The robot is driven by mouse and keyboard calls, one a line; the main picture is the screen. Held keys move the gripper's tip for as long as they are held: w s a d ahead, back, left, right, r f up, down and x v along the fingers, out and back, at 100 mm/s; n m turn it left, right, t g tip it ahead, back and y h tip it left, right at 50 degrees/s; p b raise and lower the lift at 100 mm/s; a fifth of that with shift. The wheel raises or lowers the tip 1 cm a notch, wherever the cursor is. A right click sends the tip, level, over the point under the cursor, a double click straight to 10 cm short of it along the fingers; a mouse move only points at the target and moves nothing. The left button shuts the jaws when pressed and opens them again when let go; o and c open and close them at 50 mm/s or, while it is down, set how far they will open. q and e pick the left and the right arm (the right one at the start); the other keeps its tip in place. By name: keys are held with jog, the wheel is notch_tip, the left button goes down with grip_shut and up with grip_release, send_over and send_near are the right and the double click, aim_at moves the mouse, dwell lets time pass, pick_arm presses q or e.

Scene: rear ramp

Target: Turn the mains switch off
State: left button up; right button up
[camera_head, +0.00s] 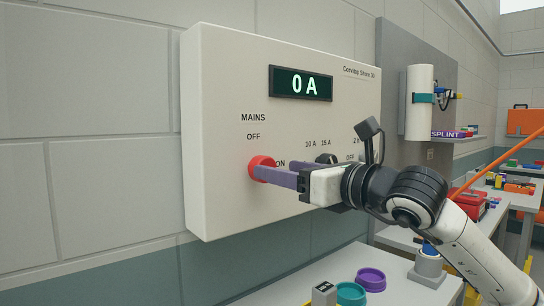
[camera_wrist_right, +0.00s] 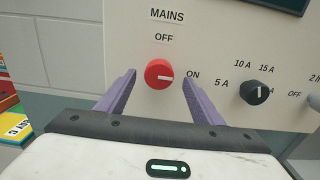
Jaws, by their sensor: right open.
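The mains switch is a red round knob (camera_head: 259,166) on a white wall panel (camera_head: 225,80), below the words MAINS and OFF. In the right wrist view the red knob (camera_wrist_right: 158,74) has a white mark pointing right, towards ON. My right gripper (camera_head: 270,173) reaches in from the right with its purple fingers at the knob. In the wrist view the fingers (camera_wrist_right: 159,80) are open, one on each side of the knob, with gaps visible between them and it. The panel display (camera_head: 300,84) reads 0 A. My left gripper is not in view.
A black dial (camera_wrist_right: 254,92) marked 5 A, 10 A and 15 A sits right of the knob, near my right finger. Below the panel, a white table (camera_head: 300,280) holds a teal ring (camera_head: 350,294) and a purple ring (camera_head: 371,279). The wall left of the panel is bare.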

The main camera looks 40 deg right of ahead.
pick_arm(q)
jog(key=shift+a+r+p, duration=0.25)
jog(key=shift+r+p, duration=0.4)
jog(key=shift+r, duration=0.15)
pick_arm(e)
jog(key=w, duration=0.3)
jog(key=shift+w+a, duration=0.25)
jog(key=shift+w, duration=0.15)
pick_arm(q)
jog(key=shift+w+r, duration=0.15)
pick_arm(e)
jog(key=c, duration=1)
